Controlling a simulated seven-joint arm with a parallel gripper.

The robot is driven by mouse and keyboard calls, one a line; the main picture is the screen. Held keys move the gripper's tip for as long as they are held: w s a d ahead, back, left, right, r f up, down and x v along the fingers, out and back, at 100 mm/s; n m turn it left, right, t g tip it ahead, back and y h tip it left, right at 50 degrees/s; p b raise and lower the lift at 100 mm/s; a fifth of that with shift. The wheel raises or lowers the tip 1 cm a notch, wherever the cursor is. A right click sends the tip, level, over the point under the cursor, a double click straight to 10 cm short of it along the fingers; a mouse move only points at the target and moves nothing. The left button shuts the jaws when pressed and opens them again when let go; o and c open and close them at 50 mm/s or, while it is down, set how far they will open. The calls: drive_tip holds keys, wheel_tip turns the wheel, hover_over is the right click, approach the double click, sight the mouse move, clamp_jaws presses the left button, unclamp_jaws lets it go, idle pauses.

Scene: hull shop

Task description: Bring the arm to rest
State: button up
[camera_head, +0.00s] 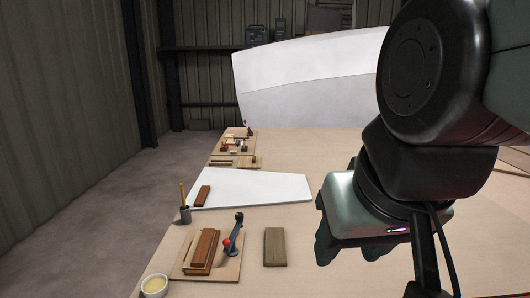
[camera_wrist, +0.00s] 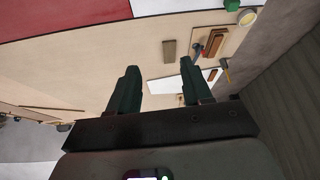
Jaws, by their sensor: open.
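My gripper (camera_head: 348,250) is at the right of the head view, pointing down above the wooden table (camera_head: 200,285). Its two dark fingers are apart, and nothing shows between them. In the wrist view my gripper (camera_wrist: 160,75) is also open and empty. My arm fills the right side of the head view and hides part of the table behind it.
A wooden block (camera_head: 275,247) lies left of my gripper. A white panel (camera_head: 260,188) lies behind; a large white hull piece (camera_head: 310,85) stands beyond.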

drive_tip(key=shift+s+d+f+m+h, duration=0.15)
drive_tip(key=shift+s+d, duration=0.1)
drive_tip(key=shift+d, duration=0.25)
drive_tip(key=shift+s+d+f+m+h, duration=0.1)
drive_tip(key=shift+s+d+m+h, duration=0.1)
drive_tip(key=shift+d, duration=0.3)
